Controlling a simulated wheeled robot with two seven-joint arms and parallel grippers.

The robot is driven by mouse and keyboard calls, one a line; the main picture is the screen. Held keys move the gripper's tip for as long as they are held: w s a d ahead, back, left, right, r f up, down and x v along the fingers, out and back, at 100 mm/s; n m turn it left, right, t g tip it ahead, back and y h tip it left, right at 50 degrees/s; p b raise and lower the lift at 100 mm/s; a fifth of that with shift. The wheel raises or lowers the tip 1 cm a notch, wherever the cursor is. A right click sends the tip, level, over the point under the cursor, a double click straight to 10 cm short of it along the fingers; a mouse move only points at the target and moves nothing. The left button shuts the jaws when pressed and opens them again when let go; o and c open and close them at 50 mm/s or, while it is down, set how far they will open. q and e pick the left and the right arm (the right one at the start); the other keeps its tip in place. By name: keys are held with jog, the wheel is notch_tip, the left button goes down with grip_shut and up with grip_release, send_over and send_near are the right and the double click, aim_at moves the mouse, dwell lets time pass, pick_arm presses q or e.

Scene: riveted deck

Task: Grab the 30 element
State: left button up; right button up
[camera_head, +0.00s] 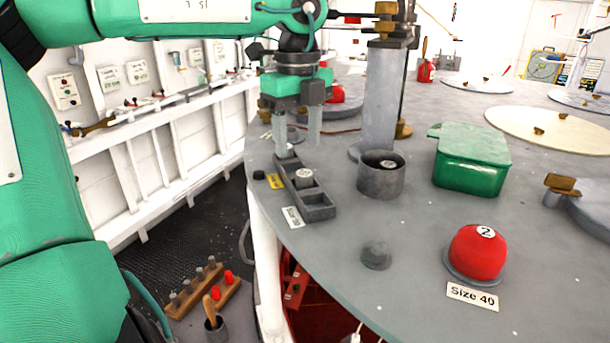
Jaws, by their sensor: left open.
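A narrow dark grey tray (319,212) with compartments lies near the left edge of the round grey table. A grey round element (304,174) with a white marked top sits in its middle compartment; the mark is too small to read. The near compartment looks empty. A small white label (293,217) lies beside the tray's near end, its text unclear. My left gripper (298,143) points down, open, over the tray's far end. Its left fingertip overlaps a pale round top there, so I cannot tell whether they touch. My right gripper is not in view.
A grey post (380,100) and an open grey cup (382,180) stand right of the tray. A green lidded box (471,160), a red dome (477,252) with a Size 40 label (472,295) and a grey knob (376,255) are further right. Bare table lies between them.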

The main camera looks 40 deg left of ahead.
aim_at(304, 173)
pick_arm(q)
jog(key=shift+d+f, duration=0.1)
jog(key=shift+f, duration=0.35)
jog(key=shift+d+f+p, duration=0.1)
jog(key=shift+f+p, duration=0.1)
jog(key=shift+p, duration=0.3)
jog(key=f+p, duration=0.1)
jog(key=f, duration=0.1)
jog(key=f+p, duration=0.1)
jog(key=shift+w+d+f+p, duration=0.2)
jog(key=shift+w+f+p, duration=0.1)
jog(key=shift+f+p, duration=0.1)
jog(key=shift+f, duration=0.45)
jog(key=c, duration=1)
jog(key=shift+c, duration=0.2)
